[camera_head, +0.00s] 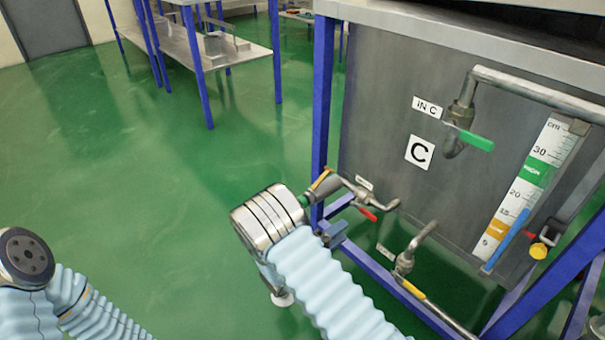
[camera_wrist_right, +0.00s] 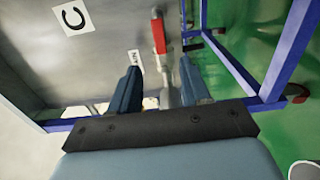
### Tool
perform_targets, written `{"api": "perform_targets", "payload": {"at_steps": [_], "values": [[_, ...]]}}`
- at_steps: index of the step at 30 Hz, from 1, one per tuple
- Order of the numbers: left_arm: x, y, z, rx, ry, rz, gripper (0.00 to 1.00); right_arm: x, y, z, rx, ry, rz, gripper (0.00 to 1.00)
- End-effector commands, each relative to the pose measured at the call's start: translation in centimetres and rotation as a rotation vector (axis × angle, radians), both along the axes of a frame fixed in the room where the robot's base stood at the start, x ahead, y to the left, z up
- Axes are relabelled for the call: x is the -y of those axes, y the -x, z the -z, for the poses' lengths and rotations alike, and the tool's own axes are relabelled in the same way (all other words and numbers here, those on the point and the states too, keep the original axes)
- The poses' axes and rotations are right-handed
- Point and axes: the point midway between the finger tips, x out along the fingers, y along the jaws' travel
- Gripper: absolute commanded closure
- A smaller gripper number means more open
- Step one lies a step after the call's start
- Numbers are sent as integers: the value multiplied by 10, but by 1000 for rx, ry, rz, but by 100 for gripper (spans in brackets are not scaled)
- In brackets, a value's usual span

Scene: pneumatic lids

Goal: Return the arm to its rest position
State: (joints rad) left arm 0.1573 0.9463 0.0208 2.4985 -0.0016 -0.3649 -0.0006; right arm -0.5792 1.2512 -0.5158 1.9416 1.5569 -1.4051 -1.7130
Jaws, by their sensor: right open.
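My right arm (camera_head: 325,285), in a light blue ribbed sleeve, reaches up to the lower left of the grey tank marked C (camera_head: 385,110). In the right wrist view my right gripper (camera_wrist_right: 160,92) is open, with two blue-grey fingers apart. A metal pipe with a red-handled valve (camera_wrist_right: 158,35) shows between and beyond the fingers. I cannot tell whether they touch it. In the head view that red handle (camera_head: 368,213) is just right of my wrist, and the gripper is mostly hidden. My left arm (camera_head: 75,300) shows at the lower left; its gripper is out of view.
The tank's blue frame (camera_head: 322,90) stands close to my right wrist. A green valve handle (camera_head: 476,140) and a yellow one (camera_head: 413,289) are on nearby pipes. A shelf rack (camera_head: 195,65) stands at the back. The green floor (camera_head: 150,190) is clear at left.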

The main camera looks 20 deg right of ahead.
Motion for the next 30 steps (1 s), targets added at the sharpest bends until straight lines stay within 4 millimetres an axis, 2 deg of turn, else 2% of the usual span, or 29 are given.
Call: {"api": "perform_targets", "payload": {"at_steps": [3,5,8,9,11,12,14,15,18,22,25,30], "values": [[0,0,0,0,0,0,46,1,0,4,2,-17,-9,53],[0,0,0,0,0,0,46,5,-1,15,8,-71,-35,53],[0,0,0,0,0,0,46,8,1,58,29,-296,-115,53],[0,0,0,0,0,0,46,5,6,82,37,-437,-144,53],[0,0,0,0,0,0,46,-9,20,120,45,-694,-163,53],[0,0,0,0,0,0,46,-24,35,143,47,-878,-152,53],[0,0,0,0,0,0,46,-52,62,168,35,-1148,-104,53],[0,0,0,0,0,0,46,-72,82,178,19,-1314,-52,53],[0,0,0,0,0,0,46,-118,134,183,-52,-1640,106,53],[0,0,0,0,0,0,46,-153,184,171,-151,-1861,283,53],[0,0,0,0,0,0,46,-164,203,163,-201,-1925,352,53],[0,0,0,0,0,0,46,-168,210,161,-217,-1944,378,53]]}}
